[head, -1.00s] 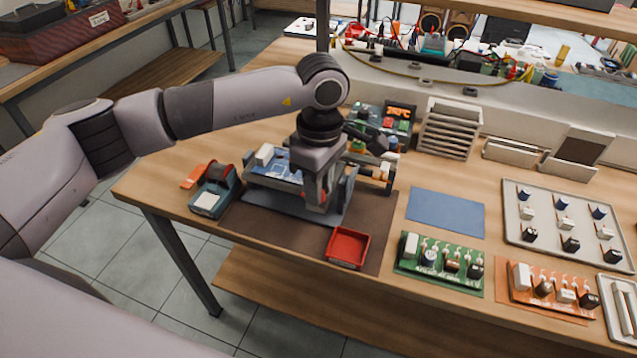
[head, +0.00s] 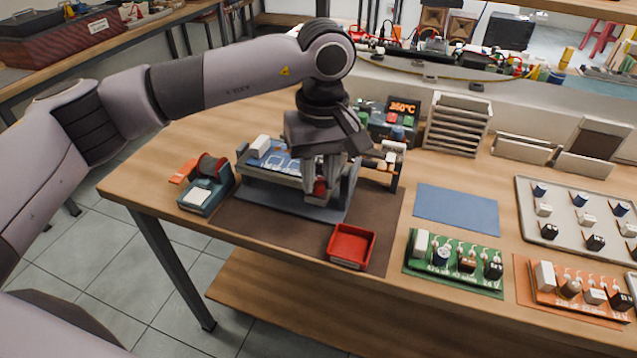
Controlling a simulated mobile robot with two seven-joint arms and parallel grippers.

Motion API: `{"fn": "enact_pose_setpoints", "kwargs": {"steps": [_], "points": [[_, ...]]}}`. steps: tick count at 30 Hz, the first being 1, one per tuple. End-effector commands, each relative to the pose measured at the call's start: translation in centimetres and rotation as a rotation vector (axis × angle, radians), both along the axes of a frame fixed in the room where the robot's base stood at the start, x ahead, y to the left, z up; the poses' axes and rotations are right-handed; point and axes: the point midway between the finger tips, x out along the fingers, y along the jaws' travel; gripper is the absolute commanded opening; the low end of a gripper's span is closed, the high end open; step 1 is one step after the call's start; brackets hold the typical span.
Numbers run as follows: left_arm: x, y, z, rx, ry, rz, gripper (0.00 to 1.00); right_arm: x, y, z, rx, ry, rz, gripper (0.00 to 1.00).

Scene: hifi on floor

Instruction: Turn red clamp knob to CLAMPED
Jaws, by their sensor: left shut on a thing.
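The board holder (head: 270,185) stands on a dark mat on the workbench, with a blue circuit board (head: 285,158) in it. My left gripper (head: 320,195) points down at the holder's front right side. It is shut on the red clamp knob (head: 320,187), which shows as a small red patch between the fingers. Most of the knob and any CLAMPED marking are hidden by the fingers, so I cannot tell the knob's setting. My right gripper is not in view.
A red tray (head: 351,246) sits at the bench's front edge. A solder spool stand (head: 207,185) is left of the holder. A soldering station (head: 388,120) reading 350°C is behind. A blue mat (head: 457,208) and a green board (head: 453,263) lie to the right.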

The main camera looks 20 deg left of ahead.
Motion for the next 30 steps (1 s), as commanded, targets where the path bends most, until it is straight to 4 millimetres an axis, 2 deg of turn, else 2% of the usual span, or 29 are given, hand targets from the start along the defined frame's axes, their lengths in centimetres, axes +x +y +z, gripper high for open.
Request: {"fn": "enact_pose_setpoints", "kwargs": {"steps": [2,18,30], "points": [[0.0,0.0,-0.2,0.001,-0.003,-0.075,0.0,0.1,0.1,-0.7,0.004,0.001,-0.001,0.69],[-0.1,0.0,0.0,0.0,-0.002,-0.571,0.0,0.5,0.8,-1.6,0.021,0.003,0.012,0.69],[-0.1,0.0,0.1,0.0,-0.002,-0.803,0.0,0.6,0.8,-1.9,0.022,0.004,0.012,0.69]]}}
